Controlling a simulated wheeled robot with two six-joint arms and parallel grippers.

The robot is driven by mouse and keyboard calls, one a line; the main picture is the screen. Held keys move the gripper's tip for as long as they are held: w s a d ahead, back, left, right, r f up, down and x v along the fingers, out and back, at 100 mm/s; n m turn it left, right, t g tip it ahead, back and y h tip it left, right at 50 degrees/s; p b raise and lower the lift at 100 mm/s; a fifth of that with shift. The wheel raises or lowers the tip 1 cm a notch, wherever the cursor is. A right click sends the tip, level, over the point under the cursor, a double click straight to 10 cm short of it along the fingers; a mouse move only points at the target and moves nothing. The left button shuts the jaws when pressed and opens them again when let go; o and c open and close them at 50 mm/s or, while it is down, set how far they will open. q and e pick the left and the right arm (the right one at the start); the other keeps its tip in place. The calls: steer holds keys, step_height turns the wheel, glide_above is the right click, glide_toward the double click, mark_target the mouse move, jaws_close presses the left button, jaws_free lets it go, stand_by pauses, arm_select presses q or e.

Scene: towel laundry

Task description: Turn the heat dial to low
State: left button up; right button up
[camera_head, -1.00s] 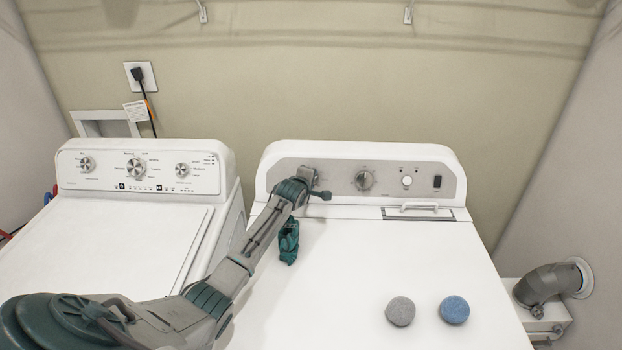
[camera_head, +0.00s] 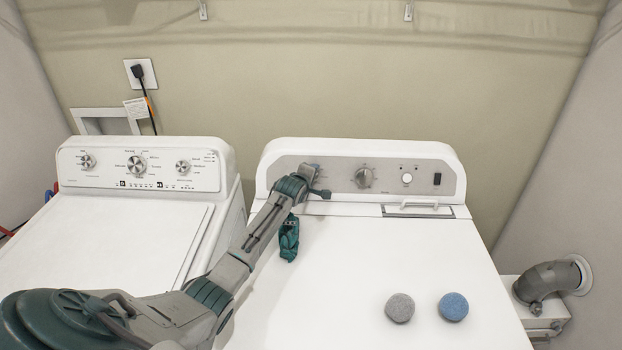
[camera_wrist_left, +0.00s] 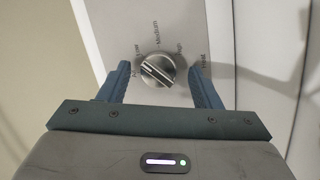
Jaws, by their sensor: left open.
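The heat dial (camera_wrist_left: 157,70) is a round silver knob with a raised grip bar on the dryer's grey panel (camera_head: 281,172). In the left wrist view, labels for low, medium and high curve around it. The bar slants from upper left, near the low label, to lower right; I cannot tell which end is the pointer. My left gripper (camera_wrist_left: 160,68) is open, with its blue fingers on either side of the dial and visible gaps to it. My right gripper is not in view.
A second dial (camera_head: 363,178), a white button (camera_head: 407,178) and a dark switch (camera_head: 437,179) are farther right on the panel. A grey ball (camera_head: 400,308), a blue ball (camera_head: 453,307) and a teal cloth item (camera_head: 289,238) lie on the dryer top. A washer (camera_head: 110,240) stands left.

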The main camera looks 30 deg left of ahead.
arm_select(q)
steer(key=shift+s, duration=0.1)
steer(key=b+v, duration=0.3)
steer(key=v, duration=0.7)
steer(key=shift+s+d+r, duration=0.2)
steer(key=shift+s, duration=0.05)
